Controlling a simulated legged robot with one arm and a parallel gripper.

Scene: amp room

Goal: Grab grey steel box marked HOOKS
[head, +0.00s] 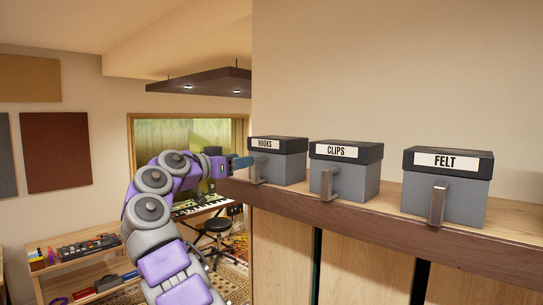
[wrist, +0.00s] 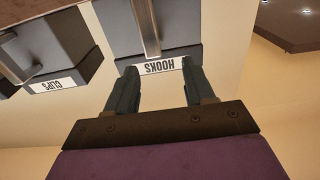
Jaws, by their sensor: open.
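The grey steel box marked HOOKS (head: 283,165) stands on the wooden shelf, leftmost of three boxes in the head view. It has a dark lid, a white label and an upright metal handle (head: 254,169) on its front. In the wrist view the HOOKS box (wrist: 182,42) appears upside down, with its handle (wrist: 147,25) pointing toward the top edge. My gripper (head: 250,161) is at the box's front, by the label and handle. In the wrist view my gripper (wrist: 166,73) is open, its two fingers on either side of the label. Whether they touch the box I cannot tell.
The CLIPS box (head: 345,172) and FELT box (head: 446,187) stand to the right on the same shelf (head: 390,220). A dark hanging panel (head: 200,83) is above left. A low desk with gear (head: 80,260), a keyboard and a stool (head: 217,226) are behind my arm.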

